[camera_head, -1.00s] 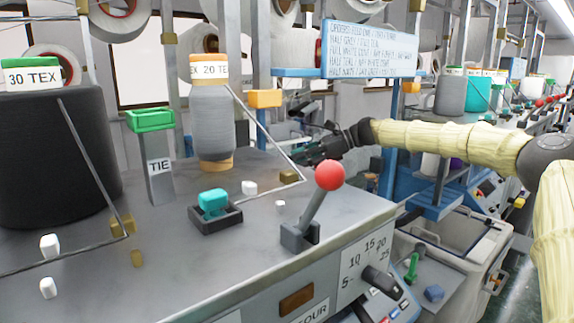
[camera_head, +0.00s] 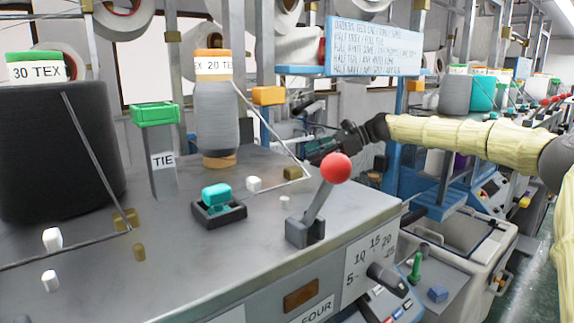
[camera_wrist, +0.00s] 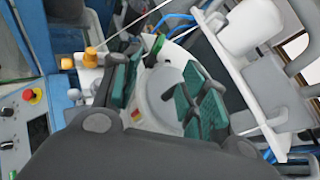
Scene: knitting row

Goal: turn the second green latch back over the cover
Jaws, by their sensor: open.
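My gripper (camera_head: 318,146) is stretched out past the far edge of the grey machine top, beside the blue frame. In the wrist view my gripper (camera_wrist: 163,92) is open, with its teal-padded fingers apart and nothing held between them. A pale rounded surface (camera_wrist: 160,84) lies behind the gap; I cannot tell whether it is the cover. A small green piece (camera_wrist: 156,44) shows just beyond the fingers; I cannot tell whether it is a latch. In the head view a green upright piece (camera_head: 415,267) stands at the lower right, far from my gripper. No second latch can be made out.
A lever with a red ball (camera_head: 336,168) stands on the machine top (camera_head: 190,262). Yarn cones, including a grey one (camera_head: 217,125), and thin slanting rods stand left of my gripper. The blue frame (camera_head: 398,150) is close on its right. An orange knob (camera_wrist: 90,53) shows in the wrist view.

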